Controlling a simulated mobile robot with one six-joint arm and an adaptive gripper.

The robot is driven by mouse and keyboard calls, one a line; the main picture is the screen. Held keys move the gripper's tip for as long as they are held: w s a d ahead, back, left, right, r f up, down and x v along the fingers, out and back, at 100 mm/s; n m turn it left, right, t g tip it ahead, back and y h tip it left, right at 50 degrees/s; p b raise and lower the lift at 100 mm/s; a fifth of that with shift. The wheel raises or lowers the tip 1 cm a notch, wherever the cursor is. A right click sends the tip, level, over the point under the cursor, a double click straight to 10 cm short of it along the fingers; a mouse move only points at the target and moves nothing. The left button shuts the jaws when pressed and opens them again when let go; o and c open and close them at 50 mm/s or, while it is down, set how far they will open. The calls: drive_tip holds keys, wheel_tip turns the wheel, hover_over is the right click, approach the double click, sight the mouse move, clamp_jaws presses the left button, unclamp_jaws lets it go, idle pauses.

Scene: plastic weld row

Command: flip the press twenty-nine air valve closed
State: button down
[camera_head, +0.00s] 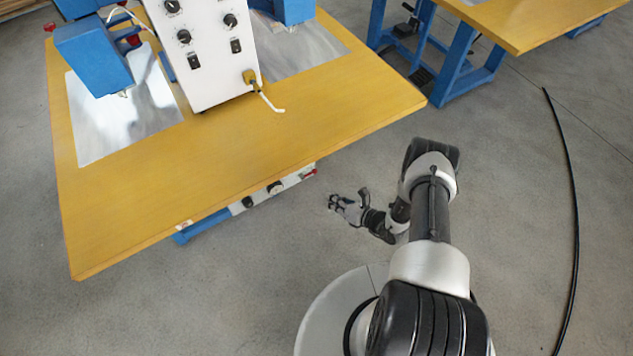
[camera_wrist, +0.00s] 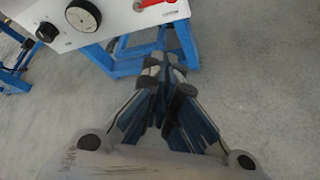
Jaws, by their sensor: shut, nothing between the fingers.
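A red valve handle (camera_wrist: 152,4) shows at the top edge of the wrist view, on the right part of a white panel, and is partly cut off. In the head view a small red part (camera_head: 310,174) shows at the right end of the panel under the table edge. My gripper (camera_wrist: 165,68) is shut and empty, below and apart from the panel in the wrist picture. In the head view my gripper (camera_head: 335,202) hangs over the floor, just right of the panel. I cannot read a press number.
The white panel (camera_wrist: 115,22) carries a round gauge (camera_wrist: 83,15) and a black knob (camera_wrist: 47,32). The yellow tabletop (camera_head: 370,95) overhangs it and bears a white control box and blue presses. A black cable (camera_head: 572,200) lies on the floor at right. Floor around my gripper is clear.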

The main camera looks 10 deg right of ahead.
sight(309, 174)
drive_tip(key=b+x, duration=0.4)
drive_tip(key=x, duration=0.6)
drive_tip(key=r, duration=0.1)
drive_tip(key=w+d+r, duration=0.1)
drive_tip(key=r, duration=0.1)
drive_tip(key=shift+w+d+r, duration=0.15)
drive_tip(key=shift+w+d, duration=0.05)
drive_tip(key=shift+d, duration=0.15)
drive_tip(key=shift+s+d+r, duration=0.1)
drive_tip(key=shift+r+p, duration=0.1)
drive_tip(key=shift+p, duration=0.3)
drive_tip(key=shift+n, duration=0.3)
